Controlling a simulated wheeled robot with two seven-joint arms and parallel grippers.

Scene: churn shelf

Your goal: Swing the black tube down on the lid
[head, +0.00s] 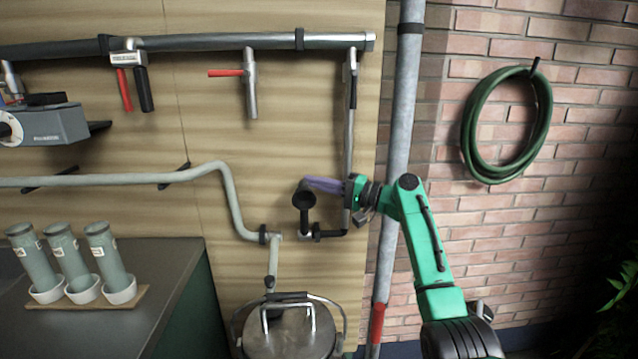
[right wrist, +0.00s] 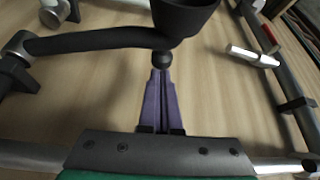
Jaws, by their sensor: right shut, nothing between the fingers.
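The black tube (head: 305,222) juts from a pipe joint on the wooden wall panel, with a wide black cup (head: 303,199) at its end. In the right wrist view the black tube (right wrist: 100,39) runs across the top, with a small black ball (right wrist: 161,59) below the cup (right wrist: 186,14). My right gripper (head: 308,182) is shut and empty, its purple fingers right by the cup. In the wrist view its fingertips (right wrist: 161,76) are at the ball; I cannot tell whether they touch. The metal lid (head: 290,338) with a handle is below, clear of the tube. My left gripper is out of view.
A thin vertical pipe (head: 349,150) and a thicker grey pipe (head: 403,100) stand near my right arm. Several tubes in cups stand on the counter (head: 150,270) at left. A green hose (head: 470,130) hangs on the brick wall.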

